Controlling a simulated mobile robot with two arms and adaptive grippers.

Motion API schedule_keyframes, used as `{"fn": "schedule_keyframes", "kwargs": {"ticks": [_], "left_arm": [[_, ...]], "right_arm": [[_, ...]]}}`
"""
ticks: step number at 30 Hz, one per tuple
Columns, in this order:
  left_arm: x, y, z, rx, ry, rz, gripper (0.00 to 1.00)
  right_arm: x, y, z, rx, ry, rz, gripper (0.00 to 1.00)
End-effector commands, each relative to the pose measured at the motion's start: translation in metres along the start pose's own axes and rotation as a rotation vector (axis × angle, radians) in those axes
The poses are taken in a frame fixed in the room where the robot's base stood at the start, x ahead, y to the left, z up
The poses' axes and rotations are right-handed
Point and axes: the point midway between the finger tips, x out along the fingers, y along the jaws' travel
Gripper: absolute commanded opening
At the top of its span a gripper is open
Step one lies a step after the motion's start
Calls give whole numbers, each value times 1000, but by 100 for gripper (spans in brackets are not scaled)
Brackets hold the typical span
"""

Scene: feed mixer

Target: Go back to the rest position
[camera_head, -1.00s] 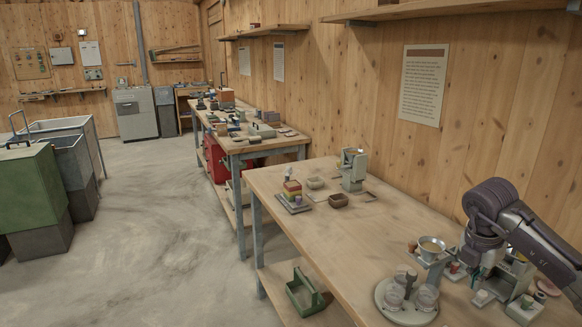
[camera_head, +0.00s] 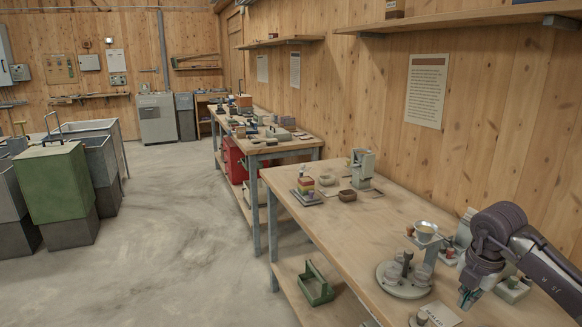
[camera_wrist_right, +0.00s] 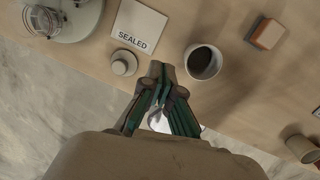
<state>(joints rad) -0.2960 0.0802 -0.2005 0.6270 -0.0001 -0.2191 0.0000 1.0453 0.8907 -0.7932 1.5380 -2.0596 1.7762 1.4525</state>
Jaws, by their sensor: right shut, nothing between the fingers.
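My right gripper (camera_head: 467,298) is at the lower right of the head view, above the near end of the workbench (camera_head: 372,232). It is shut and empty, pointing down. In the right wrist view the fingers of the right gripper (camera_wrist_right: 162,75) meet at the tips, between a dark-filled cup (camera_wrist_right: 203,62) and a small round white piece (camera_wrist_right: 124,63). The gripper appears to be above the bench edge, touching nothing that I can make out. My left gripper is in neither view.
A card reading SEALED (camera_wrist_right: 138,26) lies on the bench near a round tray of jars (camera_head: 404,281). A bowl on a stand (camera_head: 425,230) is close to my right arm. A wooden block (camera_wrist_right: 267,34) lies farther right. Open floor (camera_head: 170,240) is left of the bench.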

Motion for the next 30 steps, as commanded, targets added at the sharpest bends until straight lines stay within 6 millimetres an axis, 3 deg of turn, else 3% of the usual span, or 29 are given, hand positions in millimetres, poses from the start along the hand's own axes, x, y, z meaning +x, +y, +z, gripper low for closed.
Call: {"fn": "schedule_keyframes", "kwargs": {"ticks": [8,11,14,16,18,21,23,26,28,30], "left_arm": [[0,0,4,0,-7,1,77],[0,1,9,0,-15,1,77],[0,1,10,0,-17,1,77],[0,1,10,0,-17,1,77],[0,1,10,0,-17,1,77],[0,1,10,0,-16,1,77],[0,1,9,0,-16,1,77],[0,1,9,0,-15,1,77],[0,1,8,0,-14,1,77],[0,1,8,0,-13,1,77]], "right_arm": [[21,46,-69,-165,166,217,0],[24,67,-108,-232,258,342,0],[20,92,-163,-298,389,525,0],[7,110,-210,-324,509,704,0],[-19,126,-254,-307,639,923,0],[-70,140,-290,-158,797,1258,0],[-97,142,-291,-2,855,1428,0],[-119,136,-265,347,879,1633,0],[-115,124,-237,637,845,1698,0],[-92,104,-209,939,771,1685,0]]}}
